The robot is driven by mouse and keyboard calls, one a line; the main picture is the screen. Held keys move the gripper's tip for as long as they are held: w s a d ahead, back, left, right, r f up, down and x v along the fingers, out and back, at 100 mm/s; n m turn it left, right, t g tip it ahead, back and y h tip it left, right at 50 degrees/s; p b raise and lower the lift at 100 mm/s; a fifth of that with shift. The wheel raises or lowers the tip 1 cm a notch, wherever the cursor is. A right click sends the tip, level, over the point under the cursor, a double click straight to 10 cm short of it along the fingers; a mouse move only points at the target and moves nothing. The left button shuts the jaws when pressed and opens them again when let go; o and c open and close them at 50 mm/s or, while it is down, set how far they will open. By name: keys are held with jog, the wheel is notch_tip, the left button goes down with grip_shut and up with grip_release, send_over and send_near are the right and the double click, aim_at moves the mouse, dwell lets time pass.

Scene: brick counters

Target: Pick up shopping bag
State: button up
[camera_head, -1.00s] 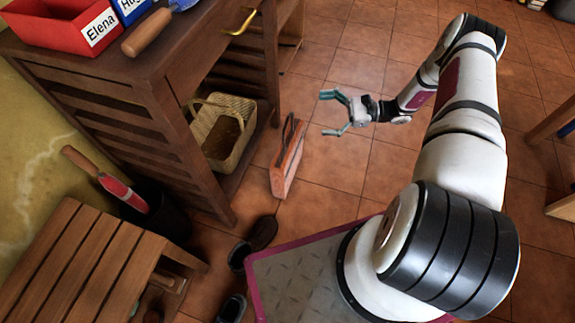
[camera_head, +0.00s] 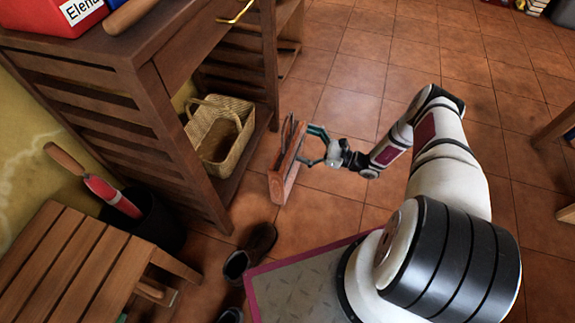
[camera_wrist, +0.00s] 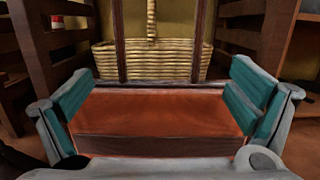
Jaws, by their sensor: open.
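The shopping bag (camera_head: 285,170) is a narrow, upright orange-brown bag with dark handles, standing on the tiled floor beside the wooden shelf unit. My gripper (camera_head: 308,148) is at the right side of the bag in the head view, at its upper part. In the wrist view, the bag (camera_wrist: 160,118) spans the space between the teal fingers of my gripper (camera_wrist: 160,105). The fingers are spread wide, one on each side of it. I cannot tell whether they touch it. Its dark handles rise toward the top of the wrist view.
A wicker basket (camera_head: 222,135) sits on the low shelf of the wooden unit (camera_head: 187,150), just left of the bag. Dark shoes (camera_head: 250,252) lie in front, near a slatted bench (camera_head: 75,265). Open tiled floor (camera_head: 345,95) lies behind and right of my gripper.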

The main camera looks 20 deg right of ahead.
aim_at(287, 144)
jog(key=shift+b+x, duration=1.1)
jog(key=shift+x, duration=1.95)
jog(key=shift+r, duration=0.2)
jog(key=c, duration=1.8)
jog(key=shift+r, duration=0.15)
